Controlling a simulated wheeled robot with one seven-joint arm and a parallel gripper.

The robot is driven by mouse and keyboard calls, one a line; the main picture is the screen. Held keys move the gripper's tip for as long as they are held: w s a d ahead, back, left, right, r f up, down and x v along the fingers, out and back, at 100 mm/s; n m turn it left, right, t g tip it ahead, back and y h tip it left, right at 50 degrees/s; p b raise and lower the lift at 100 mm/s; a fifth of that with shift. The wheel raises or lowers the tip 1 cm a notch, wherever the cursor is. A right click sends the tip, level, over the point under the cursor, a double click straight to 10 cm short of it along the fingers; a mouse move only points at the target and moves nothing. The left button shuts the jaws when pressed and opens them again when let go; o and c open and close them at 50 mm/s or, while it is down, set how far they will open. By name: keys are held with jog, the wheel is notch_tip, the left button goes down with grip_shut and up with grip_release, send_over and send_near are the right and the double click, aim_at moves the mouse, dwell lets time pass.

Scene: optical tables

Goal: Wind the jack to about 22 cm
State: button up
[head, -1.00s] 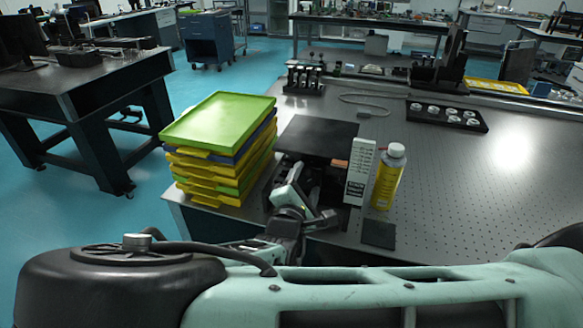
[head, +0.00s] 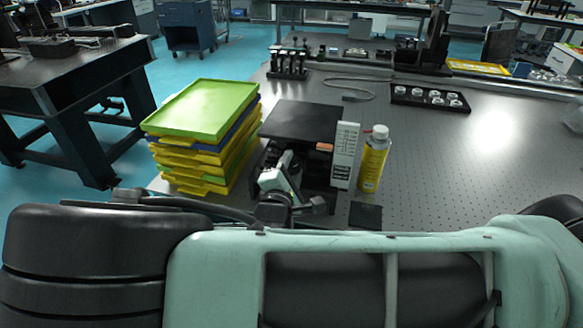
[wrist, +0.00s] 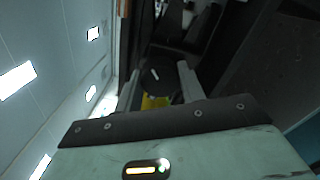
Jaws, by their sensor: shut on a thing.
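The jack's black top plate (head: 303,119) is level and raised above the table, with its dark mechanism in shadow below. An orange pointer (head: 325,147) at the plate's front right corner sits beside the upper part of an upright white scale (head: 345,156); its figures are too small to read. My gripper (head: 288,163) is at the jack's front, low under the plate. In the wrist view my gripper (wrist: 158,88) has its two fingers on either side of a dark knob (wrist: 150,76), shut on it. The knob is hidden in the head view.
A stack of green, blue and yellow trays (head: 205,110) stands close to the jack's left. A yellow bottle (head: 374,160) stands right of the scale, with a small black pad (head: 365,215) in front. A black holder with white discs (head: 430,97) lies further back. The table's right side is clear.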

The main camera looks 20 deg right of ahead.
jog(key=m, duration=0.4)
jog(key=m+b, duration=0.1)
jog(key=m, duration=0.3)
jog(key=shift+f, duration=0.1)
jog(key=m, duration=0.3)
jog(key=shift+f+m+b, duration=0.1)
jog(key=shift+m+b, duration=0.3)
jog(key=m+b, duration=0.1)
jog(key=m, duration=0.2)
jog(key=shift+m, duration=0.3)
jog(key=m+b, duration=0.4)
jog(key=m, duration=0.2)
jog(key=shift+f, duration=0.2)
jog(key=m+b, duration=0.3)
jog(key=m, duration=0.1)
jog(key=shift+a, duration=0.1)
jog(key=shift+r+m+b, duration=0.1)
jog(key=shift+m+b, duration=0.9)
jog(key=shift+m, duration=0.4)
